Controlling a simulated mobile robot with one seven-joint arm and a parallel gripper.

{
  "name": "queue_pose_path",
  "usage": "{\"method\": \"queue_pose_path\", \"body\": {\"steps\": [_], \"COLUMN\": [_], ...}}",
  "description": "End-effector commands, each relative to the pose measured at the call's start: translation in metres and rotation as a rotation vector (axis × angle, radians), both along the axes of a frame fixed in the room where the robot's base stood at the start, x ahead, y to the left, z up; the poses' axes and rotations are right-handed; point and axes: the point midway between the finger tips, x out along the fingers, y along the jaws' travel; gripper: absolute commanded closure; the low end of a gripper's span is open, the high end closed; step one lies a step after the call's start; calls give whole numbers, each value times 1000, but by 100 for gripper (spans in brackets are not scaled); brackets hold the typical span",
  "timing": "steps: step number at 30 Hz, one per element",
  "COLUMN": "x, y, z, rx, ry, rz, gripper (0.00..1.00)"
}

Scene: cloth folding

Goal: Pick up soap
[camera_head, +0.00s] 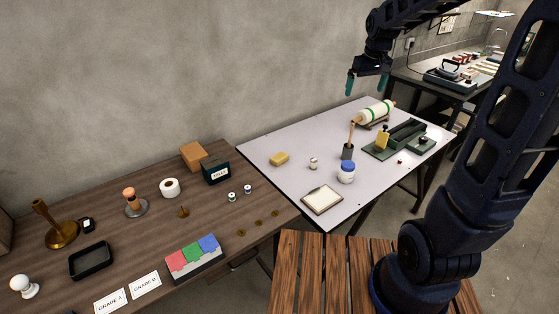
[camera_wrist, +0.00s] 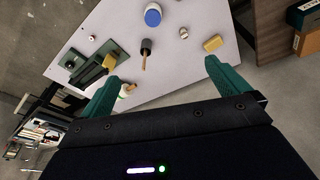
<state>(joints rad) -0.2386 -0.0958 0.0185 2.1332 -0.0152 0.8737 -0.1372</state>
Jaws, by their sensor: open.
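A yellow soap-like block (camera_head: 279,159) lies on the white table (camera_head: 275,185), left of its middle, in the head view. It also shows in the wrist view (camera_wrist: 213,44), lying beyond the right fingertip and apart from it. My gripper (camera_head: 367,84) is open and empty, held above the far side of the white table, up and to the right of the block. In the wrist view its two teal fingers (camera_wrist: 161,72) are spread wide with nothing between them. A second yellow piece (camera_head: 383,139) stands on a green base farther right, so which one is soap is not certain.
A roller (camera_head: 376,113) is at the back. A wooden table (camera_head: 150,225) with many items adjoins left.

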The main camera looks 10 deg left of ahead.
Motion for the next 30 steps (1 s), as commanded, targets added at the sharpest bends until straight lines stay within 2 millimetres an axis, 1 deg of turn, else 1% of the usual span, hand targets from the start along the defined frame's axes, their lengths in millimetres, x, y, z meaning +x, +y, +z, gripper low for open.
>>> {"method": "queue_pose_path", "body": {"steps": [1, 6, 11, 15, 17, 23, 30], "x": [13, 50, 81, 105, 115, 141, 161], "y": [11, 46, 82, 114, 128, 177, 236], "z": [-9, -34, -64, -94, -108, -160, -232], "rx": [-5, -18, -30, -42, -46, -61, -80], "ry": [12, 39, 62, 85, 94, 123, 161], "rz": [21, 88, 151, 207, 229, 309, 402], "gripper": [0, 0, 0, 0, 0, 0, 0]}}
